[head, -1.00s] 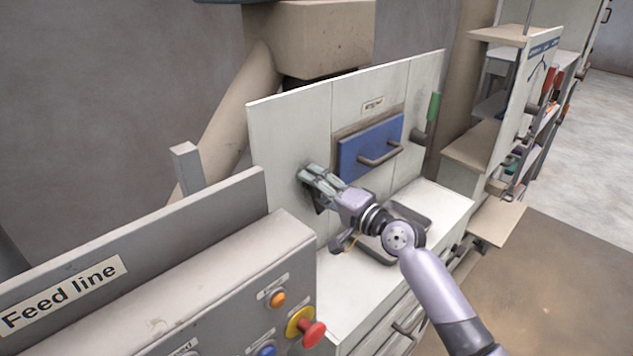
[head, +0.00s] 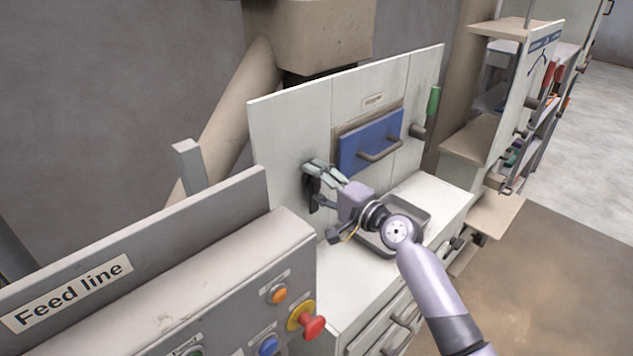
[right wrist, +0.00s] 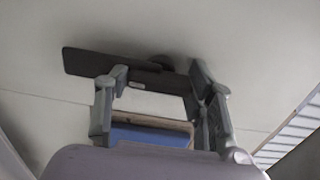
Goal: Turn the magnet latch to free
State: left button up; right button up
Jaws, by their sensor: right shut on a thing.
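The magnet latch looks to be the dark, flat bar handle (head: 309,192) on the left part of the white upright panel. In the head view it stands about upright, partly hidden by my fingers. In the right wrist view the bar (right wrist: 105,64) runs across the fingertips, with a round pivot behind it. My right gripper (head: 317,184) is at the panel with its fingers around the bar, shut on it; its fingers also show in the right wrist view (right wrist: 158,84). My left gripper is not in view.
A blue door (head: 368,142) with a bar handle is right of the latch. A green-handled lever (head: 433,102) is at the panel's right edge. A grey tray (head: 415,210) lies on the white counter below my wrist. The Feed line console (head: 215,275) with buttons stands front left.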

jog(key=o, duration=1.2)
jog(key=shift+c, duration=0.2)
jog(key=shift+s+d, duration=0.15)
jog(key=shift+d, duration=0.1)
jog(key=v, duration=1.1)
jog(key=shift+s+d, duration=0.15)
jog(key=shift+s, duration=0.05)
